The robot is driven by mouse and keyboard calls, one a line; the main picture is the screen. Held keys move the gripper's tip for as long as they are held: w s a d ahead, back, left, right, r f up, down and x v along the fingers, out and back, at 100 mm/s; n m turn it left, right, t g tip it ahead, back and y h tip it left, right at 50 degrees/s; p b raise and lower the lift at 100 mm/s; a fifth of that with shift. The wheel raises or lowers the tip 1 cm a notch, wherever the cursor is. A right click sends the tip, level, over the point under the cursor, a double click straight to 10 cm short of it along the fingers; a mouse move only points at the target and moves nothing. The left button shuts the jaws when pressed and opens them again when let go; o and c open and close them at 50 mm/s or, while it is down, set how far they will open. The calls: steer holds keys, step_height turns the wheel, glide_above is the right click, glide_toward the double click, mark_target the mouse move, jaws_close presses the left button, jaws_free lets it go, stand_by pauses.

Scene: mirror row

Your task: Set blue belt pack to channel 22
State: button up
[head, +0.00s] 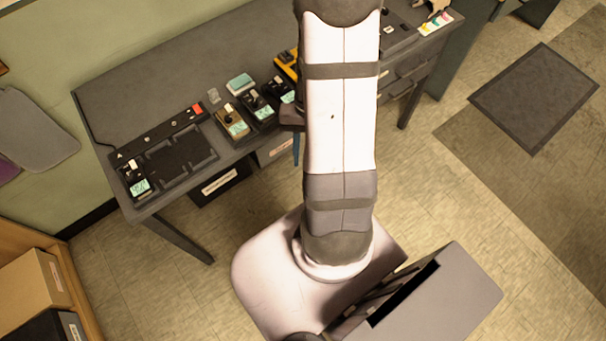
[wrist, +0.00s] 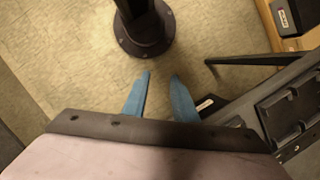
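Several belt packs with pale green screens stand on the dark desk in the head view. A tan one (head: 233,122) is beside a black one (head: 258,106), and another dark one (head: 285,94) is partly covered by my arm. A further dark pack (head: 135,181) stands alone at the desk's left end. I cannot tell from the colours which pack is the blue one. My gripper (wrist: 161,75) shows two blue fingers apart with nothing between them, over the floor beside the desk. In the head view most of it is hidden behind my arm.
The desk (head: 180,65) holds a black tray (head: 180,158) at its left, which also shows in the wrist view (wrist: 290,103). A yellow device (head: 287,66) is partly behind my arm. A labelled dark box (head: 222,182) is under the desk. The desk's back left is bare.

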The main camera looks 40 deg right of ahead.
steer(key=s+a+n+b, duration=0.1)
steer(key=s+a+f+n+b, duration=0.1)
steer(key=s+a, duration=0.1)
steer(key=shift+a+g+h+b, duration=0.1)
steer(key=shift+g+h+b, duration=0.2)
steer(key=shift+h, duration=0.1)
steer(key=o, duration=0.3)
step_height(320, 180, up, 7)
steer(key=m+t+h+p, duration=0.1)
steer(key=m+t+p, duration=0.15)
steer(key=m, duration=0.35)
glide_above(280, 88)
steer(key=shift+s+r+t+b, duration=0.15)
steer(key=shift+r+t+b, duration=0.05)
steer(key=shift+t+b, duration=0.25)
steer(key=shift+w+f+p, duration=0.2)
steer(key=shift+f+p, duration=1)
steer(key=shift+f, duration=2.45)
jaws_close()
